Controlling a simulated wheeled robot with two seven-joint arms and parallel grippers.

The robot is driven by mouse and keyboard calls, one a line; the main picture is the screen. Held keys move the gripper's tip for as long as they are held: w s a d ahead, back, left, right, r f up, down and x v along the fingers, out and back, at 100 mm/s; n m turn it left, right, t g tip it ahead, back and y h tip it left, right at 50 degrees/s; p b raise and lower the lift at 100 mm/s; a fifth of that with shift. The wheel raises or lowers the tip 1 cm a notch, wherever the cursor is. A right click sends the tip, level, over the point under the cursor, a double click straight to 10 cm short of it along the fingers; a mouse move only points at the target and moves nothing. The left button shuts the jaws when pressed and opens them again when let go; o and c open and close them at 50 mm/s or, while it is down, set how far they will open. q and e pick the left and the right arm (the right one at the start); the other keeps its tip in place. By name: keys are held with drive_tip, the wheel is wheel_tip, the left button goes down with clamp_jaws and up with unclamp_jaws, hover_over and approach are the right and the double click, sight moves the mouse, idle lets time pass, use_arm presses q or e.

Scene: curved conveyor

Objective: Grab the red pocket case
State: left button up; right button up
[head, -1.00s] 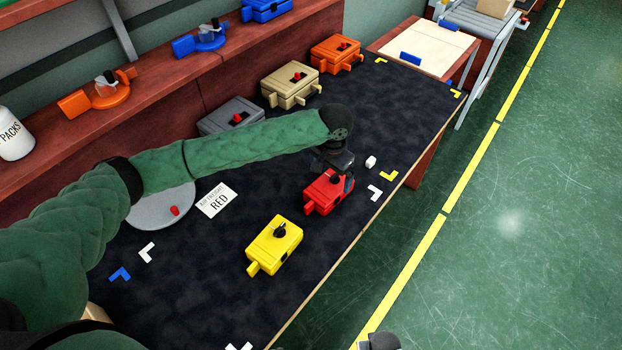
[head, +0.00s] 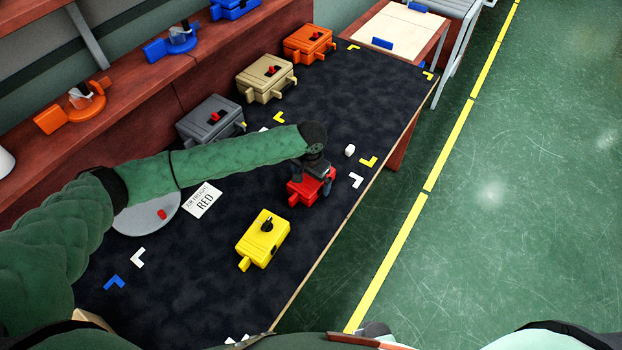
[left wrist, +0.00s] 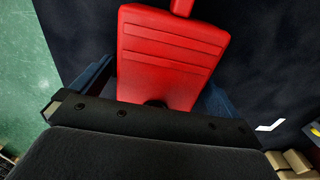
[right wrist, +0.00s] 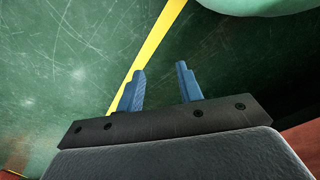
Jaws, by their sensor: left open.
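The red pocket case (head: 305,191) lies on the dark mat near the table's right edge. My left gripper (head: 313,178) is over it from above, hiding part of its top. In the left wrist view the red case (left wrist: 168,62) lies between the two blue fingers of my left gripper (left wrist: 158,90), one on each side. The fingers are open; whether either touches the case I cannot tell. My right gripper (right wrist: 159,88) is open and empty above the green floor, away from the table.
A yellow case (head: 262,240) lies nearer on the mat. Grey (head: 208,118), beige (head: 265,80) and orange (head: 308,44) cases line the back. A round grey plate (head: 140,217) and a "RED" card (head: 202,200) lie left. A small white block (head: 350,150) is behind the red case.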

use_arm(q)
drive_tip(key=shift+f, duration=0.1)
drive_tip(key=c, duration=1)
